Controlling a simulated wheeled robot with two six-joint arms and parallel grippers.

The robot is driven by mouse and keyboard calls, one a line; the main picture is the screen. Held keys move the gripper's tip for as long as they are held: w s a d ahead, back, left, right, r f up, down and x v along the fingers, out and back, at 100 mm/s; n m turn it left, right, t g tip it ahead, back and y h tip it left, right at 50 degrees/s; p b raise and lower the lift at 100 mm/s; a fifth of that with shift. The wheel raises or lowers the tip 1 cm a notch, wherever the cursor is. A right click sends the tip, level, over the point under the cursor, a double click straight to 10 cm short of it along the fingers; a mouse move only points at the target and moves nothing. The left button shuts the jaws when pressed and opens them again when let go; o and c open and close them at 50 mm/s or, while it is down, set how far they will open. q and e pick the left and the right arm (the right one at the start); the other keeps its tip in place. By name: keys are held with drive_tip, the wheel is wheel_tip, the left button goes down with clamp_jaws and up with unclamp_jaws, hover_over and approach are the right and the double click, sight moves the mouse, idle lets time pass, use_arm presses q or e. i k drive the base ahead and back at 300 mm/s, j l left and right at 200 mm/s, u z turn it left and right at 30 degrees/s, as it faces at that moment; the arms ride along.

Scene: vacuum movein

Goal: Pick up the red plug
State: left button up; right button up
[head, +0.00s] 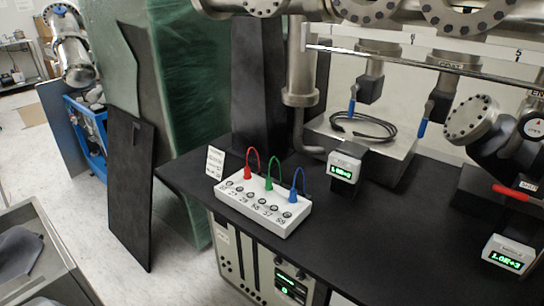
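The red plug (247,172) stands upright in the back row of a white socket box (262,207) on the black bench. A thin red cable loops up from its top. A green plug (269,183) and a blue plug (293,194) stand to its right in the same box, each with its own looped cable. The front row of the box shows several round sockets with numbers. Neither of my grippers shows in the head view.
The black bench top (370,238) is clear right of the box. A small green-lit gauge (343,168) stands behind it, and another gauge (508,256) is at far right. A white card (215,162) stands at the left edge. Steel pipes hang above.

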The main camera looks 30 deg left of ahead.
sight(247, 176)
drive_tip(key=u, duration=1.1)
